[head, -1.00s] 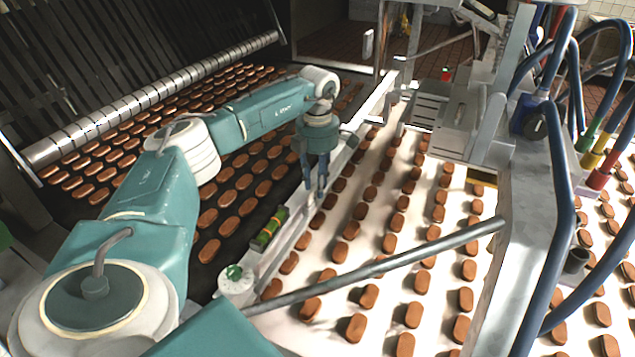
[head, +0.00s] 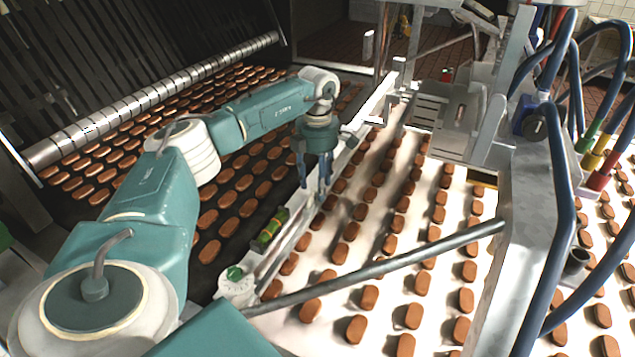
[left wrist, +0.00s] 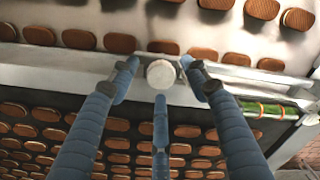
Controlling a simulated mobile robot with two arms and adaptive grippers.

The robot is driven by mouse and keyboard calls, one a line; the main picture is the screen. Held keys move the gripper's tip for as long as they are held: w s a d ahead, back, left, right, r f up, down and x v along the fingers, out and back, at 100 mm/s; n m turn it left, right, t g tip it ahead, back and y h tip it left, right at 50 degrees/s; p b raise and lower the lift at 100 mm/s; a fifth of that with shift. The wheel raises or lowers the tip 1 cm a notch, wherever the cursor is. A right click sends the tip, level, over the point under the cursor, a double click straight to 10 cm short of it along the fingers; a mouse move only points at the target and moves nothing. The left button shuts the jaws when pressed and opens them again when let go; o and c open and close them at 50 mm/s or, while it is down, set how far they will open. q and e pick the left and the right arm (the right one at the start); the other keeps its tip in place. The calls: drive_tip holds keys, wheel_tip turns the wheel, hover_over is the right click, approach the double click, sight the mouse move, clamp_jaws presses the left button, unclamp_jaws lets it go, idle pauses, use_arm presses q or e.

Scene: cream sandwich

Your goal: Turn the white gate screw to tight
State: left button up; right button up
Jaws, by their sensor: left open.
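The white gate screw (left wrist: 160,73) shows in the left wrist view as a round white knob at the edge of a pale metal rail (left wrist: 230,82). My left gripper (left wrist: 160,80) is open, with its blue-grey fingertips around the screw: one on each side and a third below it in the picture. I see gaps beside the knob and cannot tell whether any finger touches it. In the head view my left gripper (head: 314,190) points down over the rail between the two belts, and the screw is hidden there. My right gripper is not in view.
A dark belt (head: 215,255) and a white belt (head: 440,350) carry rows of brown biscuits. A level vial (head: 270,230) and a white dial with a green knob (head: 236,285) lie along the rail. A grey bar (head: 400,262) crosses the white belt.

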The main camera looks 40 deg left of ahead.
sight(317, 187)
use_arm(q)
wheel_tip(317, 187, up, 12)
idle(0.5)
wheel_tip(317, 187, down, 11)
drive_tip(key=n, duration=0.9)
drive_tip(key=shift+r, duration=0.1)
drive_tip(key=shift+f, duration=0.7)
drive_tip(key=c, duration=1.2)
